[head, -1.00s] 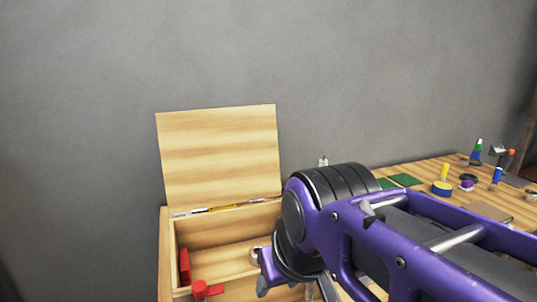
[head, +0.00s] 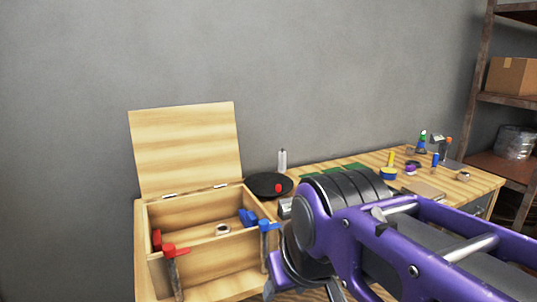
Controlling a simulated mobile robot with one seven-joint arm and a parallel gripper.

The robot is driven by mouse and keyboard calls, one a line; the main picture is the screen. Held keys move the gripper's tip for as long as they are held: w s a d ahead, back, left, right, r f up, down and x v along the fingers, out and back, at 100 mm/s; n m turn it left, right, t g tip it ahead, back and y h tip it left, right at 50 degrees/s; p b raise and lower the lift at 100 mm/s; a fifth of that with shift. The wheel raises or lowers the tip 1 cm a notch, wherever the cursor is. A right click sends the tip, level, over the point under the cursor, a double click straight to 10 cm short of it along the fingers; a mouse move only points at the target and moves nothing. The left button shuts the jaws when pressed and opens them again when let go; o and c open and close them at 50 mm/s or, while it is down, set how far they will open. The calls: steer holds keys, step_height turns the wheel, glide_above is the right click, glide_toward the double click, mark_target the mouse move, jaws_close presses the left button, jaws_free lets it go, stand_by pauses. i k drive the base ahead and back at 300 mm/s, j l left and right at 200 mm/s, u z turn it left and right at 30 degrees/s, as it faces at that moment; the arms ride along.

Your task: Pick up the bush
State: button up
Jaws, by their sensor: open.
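A small pale ring-shaped piece (head: 222,230), which looks like the bush, lies on the floor of the open wooden box (head: 205,281). It shows only in the head view and is small. My gripper (head: 301,290) is at the bottom of the view, right of the box and of the ring, apart from the ring. Its fingers are partly cut off by the lower edge and partly hidden by my purple arm. It is open, and I see nothing held in it.
Red clamps (head: 175,249) and blue clamps (head: 268,226) sit at the box walls. The lid (head: 187,150) stands open behind. A black round dish (head: 265,182) stands right of the box. Small tools and tape rolls (head: 389,174) lie on the bench at right.

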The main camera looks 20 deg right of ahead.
mark_target(464, 176)
steer(key=z, duration=1.3)
steer(key=i+l+z, duration=0.45)
steer(key=i+l, duration=0.25)
steer(key=i, duration=0.15)
steer(key=u, duration=0.4)
steer(key=i+l+u, duration=0.15)
steer(key=l+u, duration=0.2)
steer(key=i+l+u, duration=0.1)
steer(key=l+u, duration=0.2)
steer(key=i+l+u, duration=0.15)
steer(key=l, duration=0.25)
steer(key=l+u, duration=0.15)
steer(key=l, duration=0.3)
steer(key=i+l+u, duration=0.1)
steer(key=l, duration=0.7)
steer(key=i+l, duration=0.1)
steer(key=l, duration=0.75)
steer(key=u, duration=0.05)
